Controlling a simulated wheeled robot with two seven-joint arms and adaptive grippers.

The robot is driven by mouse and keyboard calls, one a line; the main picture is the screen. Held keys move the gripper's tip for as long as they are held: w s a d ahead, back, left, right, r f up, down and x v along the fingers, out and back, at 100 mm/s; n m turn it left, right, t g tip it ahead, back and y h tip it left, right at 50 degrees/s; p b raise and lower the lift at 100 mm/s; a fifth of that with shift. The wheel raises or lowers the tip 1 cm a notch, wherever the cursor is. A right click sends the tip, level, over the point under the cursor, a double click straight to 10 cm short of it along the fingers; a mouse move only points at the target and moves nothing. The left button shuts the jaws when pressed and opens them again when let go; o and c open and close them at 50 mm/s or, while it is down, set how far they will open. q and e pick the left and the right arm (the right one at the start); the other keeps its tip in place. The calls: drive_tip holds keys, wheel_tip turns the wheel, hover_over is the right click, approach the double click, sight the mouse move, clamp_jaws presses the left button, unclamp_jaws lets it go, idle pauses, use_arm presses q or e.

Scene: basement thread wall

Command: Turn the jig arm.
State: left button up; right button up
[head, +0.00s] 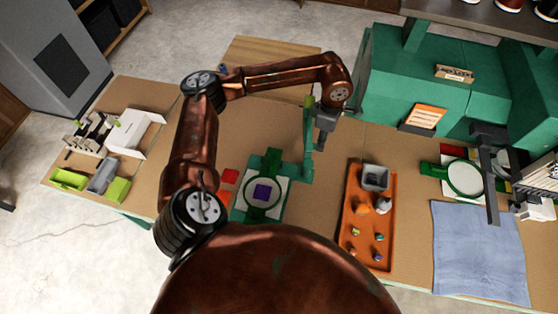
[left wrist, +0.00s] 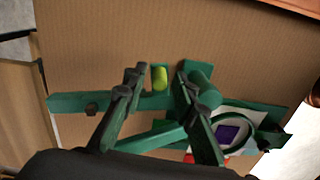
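The green jig holds a round green hoop (head: 279,188) with a purple square (head: 262,192) on white cloth. Its green jig arm (head: 308,160) stands to the right of the hoop, with a yellow-green handle (head: 309,101) near its far end. My left gripper (head: 322,138) points down beside the handle. In the left wrist view, its two fingers (left wrist: 160,84) are apart, with the yellow-green handle (left wrist: 160,78) between them and gaps on both sides. The hoop (left wrist: 257,120) shows at the right, partly behind a finger.
An orange tray (head: 354,238) with a grey cup and small items lies right of the jig. A blue cloth (head: 480,250) lies further right. Green cabinets (head: 400,85) stand behind. Green and grey bins (head: 103,175) sit at the left. Some bare tabletop separates them.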

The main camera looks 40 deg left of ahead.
use_arm(q)
drive_tip(key=shift+r, duration=0.15)
drive_tip(key=shift+r+p, duration=1.6)
drive_tip(key=shift+r, duration=1.3)
drive_tip(key=shift+r, duration=0.1)
